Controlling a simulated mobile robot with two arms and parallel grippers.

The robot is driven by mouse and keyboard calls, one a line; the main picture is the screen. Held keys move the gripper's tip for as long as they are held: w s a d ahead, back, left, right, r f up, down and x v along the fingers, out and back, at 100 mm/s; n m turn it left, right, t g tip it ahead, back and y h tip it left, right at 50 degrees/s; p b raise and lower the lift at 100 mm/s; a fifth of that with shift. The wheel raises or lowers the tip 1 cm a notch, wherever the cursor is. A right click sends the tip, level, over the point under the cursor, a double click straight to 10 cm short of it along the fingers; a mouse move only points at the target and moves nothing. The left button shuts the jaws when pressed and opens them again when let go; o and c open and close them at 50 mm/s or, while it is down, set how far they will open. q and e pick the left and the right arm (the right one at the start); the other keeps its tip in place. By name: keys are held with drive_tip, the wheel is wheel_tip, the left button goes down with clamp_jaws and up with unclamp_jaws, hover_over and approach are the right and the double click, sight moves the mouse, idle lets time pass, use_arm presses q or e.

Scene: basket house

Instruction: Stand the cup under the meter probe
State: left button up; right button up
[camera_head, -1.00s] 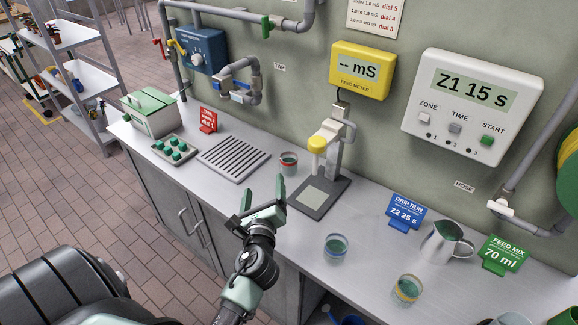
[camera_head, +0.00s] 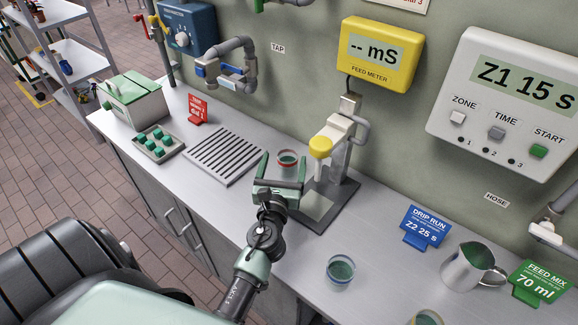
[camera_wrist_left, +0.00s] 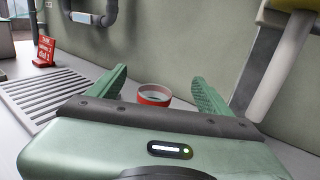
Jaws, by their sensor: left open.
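A clear cup with a red band and green contents (camera_head: 288,154) stands on the counter between the drain grille and the meter stand. It also shows in the left wrist view (camera_wrist_left: 152,101), between the fingers, with its lower part hidden by my gripper. My left gripper (camera_head: 283,162) is open, its fingers pointing at the cup, one toward each side; I cannot tell whether they touch it. The yellow-capped meter probe (camera_head: 321,147) hangs from its stand just right of the cup, over a dark base plate (camera_head: 341,196) partly hidden by my gripper. My right gripper is not in view.
A blue-banded cup (camera_head: 340,272) and a yellow-banded cup (camera_head: 427,319) stand at the front. A metal jug (camera_head: 468,268) and blue sign (camera_head: 424,226) stand right. The drain grille (camera_head: 224,156) and green-block tray (camera_head: 158,144) lie left.

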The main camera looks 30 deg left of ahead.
use_arm(q)
drive_tip(key=b, duration=0.4)
approach(289, 150)
drive_tip(key=shift+d, duration=0.1)
drive_tip(key=shift+w+a+r, duration=0.15)
drive_tip(key=shift+w+a, duration=0.05)
drive_tip(key=shift+w, duration=0.25)
drive_tip(key=shift+p+x, duration=0.5)
drive_tip(key=shift+x, duration=2.9)
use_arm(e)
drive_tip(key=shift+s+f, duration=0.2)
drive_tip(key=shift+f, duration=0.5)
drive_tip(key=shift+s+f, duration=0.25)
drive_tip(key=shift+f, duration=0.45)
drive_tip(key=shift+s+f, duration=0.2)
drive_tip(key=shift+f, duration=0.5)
